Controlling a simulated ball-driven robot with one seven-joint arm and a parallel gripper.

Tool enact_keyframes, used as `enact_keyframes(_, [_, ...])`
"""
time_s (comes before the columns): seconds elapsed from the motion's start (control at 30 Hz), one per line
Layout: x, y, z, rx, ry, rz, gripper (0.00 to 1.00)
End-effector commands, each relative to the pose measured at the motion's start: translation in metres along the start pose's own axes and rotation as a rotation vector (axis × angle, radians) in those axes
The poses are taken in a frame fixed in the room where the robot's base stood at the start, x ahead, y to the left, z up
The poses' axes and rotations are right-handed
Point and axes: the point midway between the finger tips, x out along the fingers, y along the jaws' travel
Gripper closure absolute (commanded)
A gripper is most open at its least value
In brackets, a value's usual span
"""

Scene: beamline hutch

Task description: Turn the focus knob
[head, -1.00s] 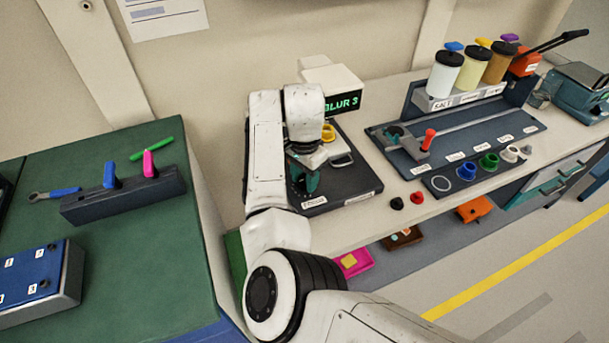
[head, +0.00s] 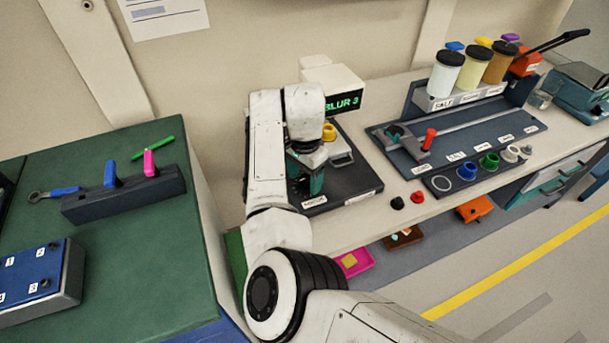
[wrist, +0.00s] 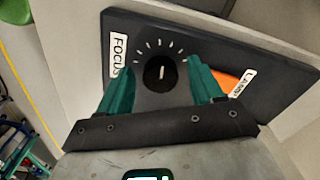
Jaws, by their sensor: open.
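The focus knob (wrist: 161,74) is a round black dial with a white pointer line and tick marks around it. It sits on a dark panel beside a white label reading FOCUS (wrist: 118,57). In the wrist view my gripper (wrist: 163,80) is open, its two teal fingers on either side of the knob and apart from it. Whether the fingertips are level with the knob I cannot tell. In the head view my arm hides the knob and most of the gripper. The microscope display (head: 342,103) reads BLUR 3.
An orange part (wrist: 226,82) with a white label lies right of the knob on the same panel. In the head view, a dark tray with a slider and red handle (head: 428,139) is to the right. Small black and red knobs (head: 417,197) lie at the bench's front edge.

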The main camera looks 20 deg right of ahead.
Motion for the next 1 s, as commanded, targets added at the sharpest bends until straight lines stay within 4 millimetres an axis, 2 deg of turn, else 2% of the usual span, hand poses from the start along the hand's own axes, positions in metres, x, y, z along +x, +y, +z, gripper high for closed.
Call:
enact_keyframes(0.17, [-0.010,-0.001,0.000,0.000,0.000,-0.001,0.34])
enact_keyframes(0.5, [-0.072,-0.001,0.000,0.001,0.002,-0.003,0.34])
enact_keyframes(0.7, [-0.099,-0.001,0.000,0.000,0.001,-0.002,0.34])
enact_keyframes(1.0, [-0.108,0.000,0.000,0.000,0.000,0.000,0.34])
